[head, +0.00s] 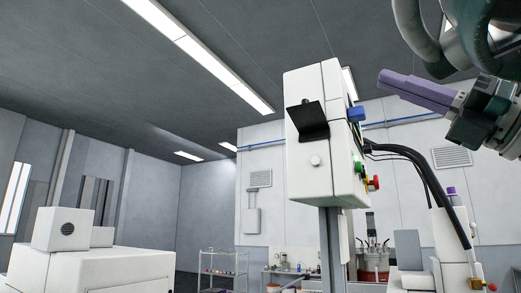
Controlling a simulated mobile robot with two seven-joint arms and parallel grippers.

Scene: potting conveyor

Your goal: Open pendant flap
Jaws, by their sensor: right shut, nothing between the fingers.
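The pendant (314,175) is a white box on a grey post in the middle of the head view. Its black flap (311,119) is on the upper front face; it looks bent, with its lower part angled outward. I cannot tell what lies behind it. My right gripper (383,78) comes in from the upper right with purple fingers. It is shut and empty, apart from the flap, to the right of the pendant and slightly higher than the flap. My left gripper is not in view.
A blue part (356,114), coloured buttons (373,183) and black cables (415,158) are on the pendant's right side. A white knob (315,161) sits below the flap. A white machine (90,262) stands at lower left. The space left of the pendant looks clear.

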